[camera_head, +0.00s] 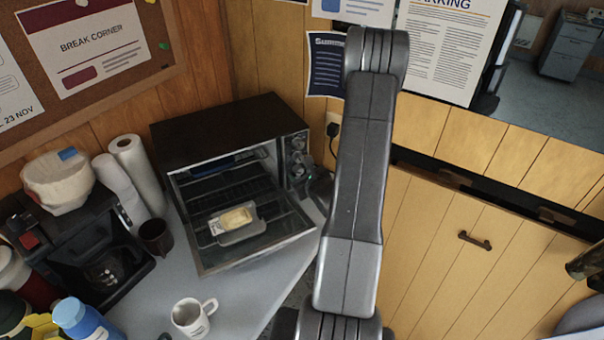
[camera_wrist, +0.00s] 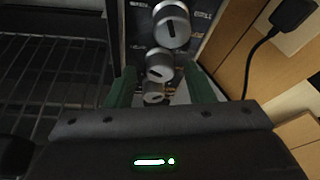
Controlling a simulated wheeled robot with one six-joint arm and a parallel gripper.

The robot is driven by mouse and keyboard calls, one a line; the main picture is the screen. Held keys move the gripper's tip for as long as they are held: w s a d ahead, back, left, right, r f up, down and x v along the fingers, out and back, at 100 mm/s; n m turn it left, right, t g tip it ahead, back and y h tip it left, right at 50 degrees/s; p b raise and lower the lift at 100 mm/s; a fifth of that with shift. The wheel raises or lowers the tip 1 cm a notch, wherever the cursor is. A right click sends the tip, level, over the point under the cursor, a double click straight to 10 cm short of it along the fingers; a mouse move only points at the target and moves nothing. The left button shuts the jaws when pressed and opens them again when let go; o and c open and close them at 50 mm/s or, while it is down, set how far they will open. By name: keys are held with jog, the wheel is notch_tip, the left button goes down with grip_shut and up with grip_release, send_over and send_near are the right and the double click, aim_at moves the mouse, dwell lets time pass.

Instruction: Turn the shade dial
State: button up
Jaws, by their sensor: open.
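The toaster oven (camera_head: 230,128) has a vertical row of silver dials on its right-hand panel. The wrist view shows a large upper dial (camera_wrist: 172,25), a middle dial (camera_wrist: 160,64) and a lower dial (camera_wrist: 153,92), each with a dark pointer mark. I cannot read which is labelled shade. My gripper (camera_wrist: 158,74) is open, its two green fingers on either side of the lower dials, with no clear contact visible. In the head view my gripper (camera_head: 318,186) is dark, at the panel's lower right, partly hidden by my arm.
The oven door (camera_head: 258,250) hangs open, with a tray holding a pale yellow item (camera_head: 236,217) on it. A white mug (camera_head: 193,318) stands in front on the counter. A black plug and cord (camera_wrist: 292,14) are on the wall to the right. A coffee maker (camera_head: 75,250) stands left.

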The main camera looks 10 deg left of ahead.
jog(key=c, duration=1)
jog(key=m+g+y, duration=0.1)
jog(key=m, duration=0.1)
jog(key=m+g+y, duration=0.1)
jog(key=m, duration=0.1)
jog(key=shift+w+d, duration=0.15)
jog(key=shift+d, duration=0.05)
jog(key=m+g+y, duration=0.1)
jog(key=m+y, duration=0.1)
jog(key=m, duration=0.1)
jog(key=shift+w+d+m+y, duration=0.1)
jog(key=shift+m+y, duration=0.2)
jog(key=shift+m, duration=0.1)
jog(key=o, duration=1)
